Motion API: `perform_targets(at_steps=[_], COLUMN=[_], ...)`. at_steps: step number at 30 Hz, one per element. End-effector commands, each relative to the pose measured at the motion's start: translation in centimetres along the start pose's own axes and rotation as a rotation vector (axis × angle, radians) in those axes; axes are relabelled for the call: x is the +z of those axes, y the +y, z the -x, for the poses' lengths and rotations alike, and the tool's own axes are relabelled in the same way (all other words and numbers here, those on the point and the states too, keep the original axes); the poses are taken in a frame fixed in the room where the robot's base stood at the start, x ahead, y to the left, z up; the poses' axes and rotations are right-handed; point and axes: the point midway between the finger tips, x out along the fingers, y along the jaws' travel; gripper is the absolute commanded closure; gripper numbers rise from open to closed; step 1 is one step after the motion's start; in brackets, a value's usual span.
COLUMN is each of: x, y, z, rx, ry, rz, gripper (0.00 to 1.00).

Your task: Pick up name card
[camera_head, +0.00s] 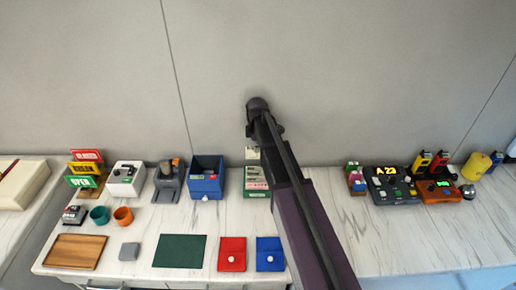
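I cannot pick out the name card for certain. A small pale card-like piece (251,152) stands upright at the back of the counter, just left of my arm. Below it is a green-and-white box (256,181), partly covered by my arm; its contents are too small to read. My arm rises from the bottom right and bends above the counter's back edge. My gripper's fingers do not show, so its relation to any object is hidden.
The marble counter (350,250) carries coloured signs (84,168), a blue bin (206,178), orange (123,215) and teal cups (99,215), a green mat (180,251), red (232,254) and blue pouches (270,254). Electronic devices (392,185) stand right. The right front is clear.

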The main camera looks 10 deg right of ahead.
Motion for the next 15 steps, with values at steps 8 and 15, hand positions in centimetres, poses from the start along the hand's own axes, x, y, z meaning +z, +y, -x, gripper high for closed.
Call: perform_targets(at_steps=[8, 15], x=[0.0, 0.1], y=[0.0, -4.5], z=[3.4, 3.4], rx=[0.000, 0.000], ry=[0.000, 0.000], rz=[0.000, 0.001], gripper=[1.00, 1.00])
